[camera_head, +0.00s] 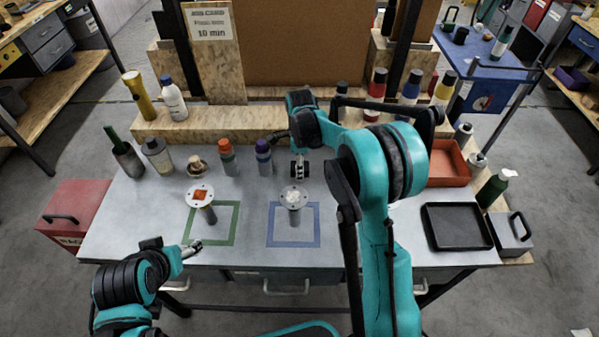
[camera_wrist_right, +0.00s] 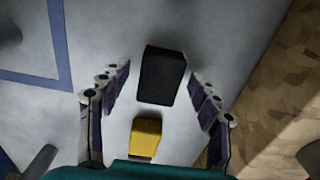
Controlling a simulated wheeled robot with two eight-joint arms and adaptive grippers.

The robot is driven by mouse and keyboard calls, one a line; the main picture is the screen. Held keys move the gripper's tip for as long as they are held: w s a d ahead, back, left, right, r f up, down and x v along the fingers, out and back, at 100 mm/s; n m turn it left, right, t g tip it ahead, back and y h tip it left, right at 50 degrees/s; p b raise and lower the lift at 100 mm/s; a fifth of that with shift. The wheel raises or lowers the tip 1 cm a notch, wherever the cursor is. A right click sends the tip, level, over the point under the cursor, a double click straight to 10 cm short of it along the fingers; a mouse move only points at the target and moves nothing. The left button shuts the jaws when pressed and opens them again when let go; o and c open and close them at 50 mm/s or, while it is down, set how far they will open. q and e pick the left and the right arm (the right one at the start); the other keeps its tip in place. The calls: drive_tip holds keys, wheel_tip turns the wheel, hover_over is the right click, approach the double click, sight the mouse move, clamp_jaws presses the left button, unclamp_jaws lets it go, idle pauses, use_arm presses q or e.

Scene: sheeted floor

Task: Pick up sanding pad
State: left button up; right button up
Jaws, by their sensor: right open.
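In the right wrist view a black block (camera_wrist_right: 162,76) lies on the grey table between the two spread fingers of my right gripper (camera_wrist_right: 158,82). A smaller yellow block (camera_wrist_right: 146,138) lies nearer the palm. I cannot tell for certain which one is the sanding pad. The fingers are open, one on either side of the black block, and hold nothing. In the head view my right gripper (camera_head: 299,170) points down over the table, and I cannot make out the blocks there. My left gripper (camera_head: 192,248) is at the front left table edge, away from the blocks.
Two round-topped stands, one with an orange patch (camera_head: 200,195) and one with a white patch (camera_head: 294,197), stand by green and blue taped squares. Bottles line the back left. A black tray (camera_head: 457,227) lies at right. A wooden ledge (camera_wrist_right: 285,120) borders the wrist view's right.

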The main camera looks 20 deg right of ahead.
drive_tip(key=shift+f, duration=0.1)
drive_tip(key=shift+c, duration=0.9)
drive_tip(key=c, duration=1.1)
drive_tip(key=shift+r+p, duration=0.35)
drive_tip(key=shift+r, duration=0.2)
drive_tip(key=r, duration=0.1)
drive_tip(key=r+p, duration=0.1)
drive_tip(key=r, duration=0.2)
drive_tip(key=shift+s+d+p, duration=0.3)
drive_tip(key=shift+d+p, duration=0.05)
drive_tip(key=shift+p, duration=0.05)
drive_tip(key=s+d+r+p, duration=0.1)
drive_tip(key=s+d+r, duration=0.1)
drive_tip(key=s+d+r+p, duration=0.1)
drive_tip(key=s+d+r, duration=0.1)
drive_tip(key=s+d, duration=0.1)
drive_tip(key=s+d+r+p, duration=0.1)
drive_tip(key=s+d+r, duration=0.1)
drive_tip(key=s, duration=0.1)
drive_tip(key=shift+d, duration=0.15)
